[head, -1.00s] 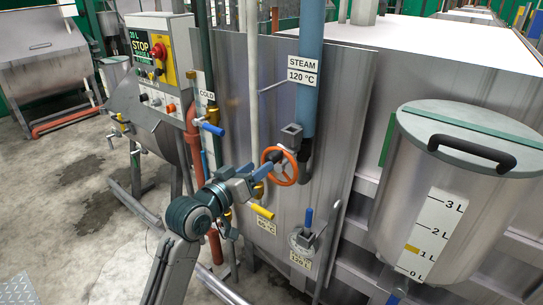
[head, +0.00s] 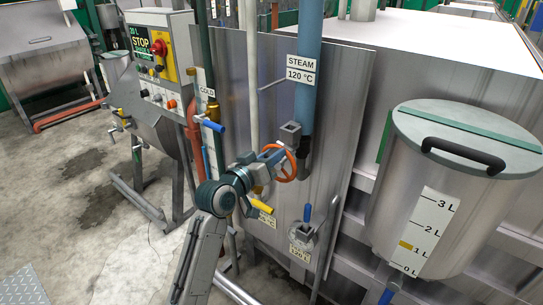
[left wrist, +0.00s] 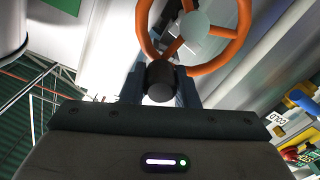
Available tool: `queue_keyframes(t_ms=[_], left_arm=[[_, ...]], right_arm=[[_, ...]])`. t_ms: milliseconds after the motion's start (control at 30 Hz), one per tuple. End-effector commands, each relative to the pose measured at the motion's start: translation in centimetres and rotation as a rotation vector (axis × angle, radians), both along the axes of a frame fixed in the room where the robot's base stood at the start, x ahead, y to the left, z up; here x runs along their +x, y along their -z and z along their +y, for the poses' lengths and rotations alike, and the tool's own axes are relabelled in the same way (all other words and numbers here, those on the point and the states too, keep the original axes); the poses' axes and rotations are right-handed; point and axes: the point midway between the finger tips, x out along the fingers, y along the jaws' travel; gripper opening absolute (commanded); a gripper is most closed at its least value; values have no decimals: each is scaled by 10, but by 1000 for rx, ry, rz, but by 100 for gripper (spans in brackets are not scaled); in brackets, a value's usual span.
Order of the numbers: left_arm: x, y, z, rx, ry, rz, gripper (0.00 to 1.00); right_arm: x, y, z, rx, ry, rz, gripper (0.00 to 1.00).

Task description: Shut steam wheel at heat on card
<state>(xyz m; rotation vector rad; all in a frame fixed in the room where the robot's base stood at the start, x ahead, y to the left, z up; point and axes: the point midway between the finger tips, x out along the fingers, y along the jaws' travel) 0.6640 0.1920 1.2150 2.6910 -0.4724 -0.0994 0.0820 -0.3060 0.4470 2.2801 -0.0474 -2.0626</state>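The orange steam wheel (head: 294,160) sits on the valve of the blue steam pipe (head: 309,85), beside the sign STEAM 120 °C (head: 301,69). In the left wrist view the orange rim and spokes (left wrist: 196,68) fill the top. My left gripper (head: 275,158) is at the wheel's left side. In the left wrist view its fingers (left wrist: 160,88) lie on both sides of the wheel's black knob (left wrist: 160,81), seemingly touching it. A dark green display (head: 140,43) on the control panel carries lettering, partly too small to read. My right gripper is not in view.
A blue-handled cold valve (head: 213,125) is left of the wheel. A yellow handle (head: 258,207) and another blue-handled valve (head: 305,228) sit below it. A lidded measuring tank (head: 440,215) stands at right. Open concrete floor (head: 60,215) lies at left.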

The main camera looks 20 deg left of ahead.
Motion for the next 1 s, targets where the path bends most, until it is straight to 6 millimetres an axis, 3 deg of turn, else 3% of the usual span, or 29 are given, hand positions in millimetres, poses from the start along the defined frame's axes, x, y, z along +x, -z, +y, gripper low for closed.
queue_keyframes(t_ms=[367, 1000], left_arm=[[-1, 2, -4, 73, 1, -28, 4], [-8, 11, -23, 433, 1, -157, 4]], right_arm=[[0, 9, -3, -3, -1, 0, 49], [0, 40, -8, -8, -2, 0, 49]])
